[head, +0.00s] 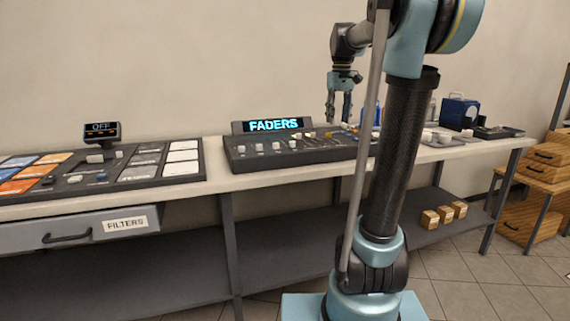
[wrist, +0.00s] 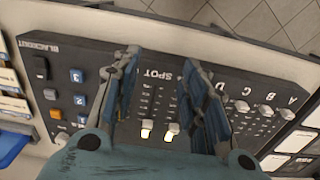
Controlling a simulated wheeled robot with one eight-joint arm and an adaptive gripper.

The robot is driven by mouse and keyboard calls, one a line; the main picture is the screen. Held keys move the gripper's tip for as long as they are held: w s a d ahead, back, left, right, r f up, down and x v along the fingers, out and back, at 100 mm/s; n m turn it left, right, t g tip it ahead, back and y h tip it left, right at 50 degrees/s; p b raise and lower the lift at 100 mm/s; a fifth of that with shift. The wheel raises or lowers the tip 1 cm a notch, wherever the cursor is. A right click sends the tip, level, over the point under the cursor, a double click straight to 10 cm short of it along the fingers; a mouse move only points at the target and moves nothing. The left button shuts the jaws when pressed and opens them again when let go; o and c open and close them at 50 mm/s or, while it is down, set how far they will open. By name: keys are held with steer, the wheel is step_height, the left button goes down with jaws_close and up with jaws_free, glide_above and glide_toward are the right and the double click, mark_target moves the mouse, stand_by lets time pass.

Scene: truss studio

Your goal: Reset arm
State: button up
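My gripper (head: 339,106) hangs fingers down above the fader console (head: 250,160) in the head view, clear of it. In the wrist view its two fingers (wrist: 163,100) stand apart with nothing between them. My arm stands in front of the bench in the head view and hides part of the console's right end.
A long bench (head: 225,181) runs along the wall. A button panel (head: 105,172) and an OFF display (head: 101,130) are at left, over a closed FILTERS drawer (head: 80,232). A blue box (head: 459,112) stands at right. Small boxes (head: 430,219) sit on the lower shelf. Wooden drawers (head: 540,175) stand far right.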

steer(key=s+f+m+t, duration=0.2)
steer(key=s+f+m, duration=0.1)
steer(key=s+f, duration=2.6)
steer(key=shift+s+a+f, duration=0.15)
steer(key=shift+f, duration=0.05)
steer(key=shift+w+f, duration=0.2)
steer(key=shift+w, duration=0.25)
stand_by(1.4)
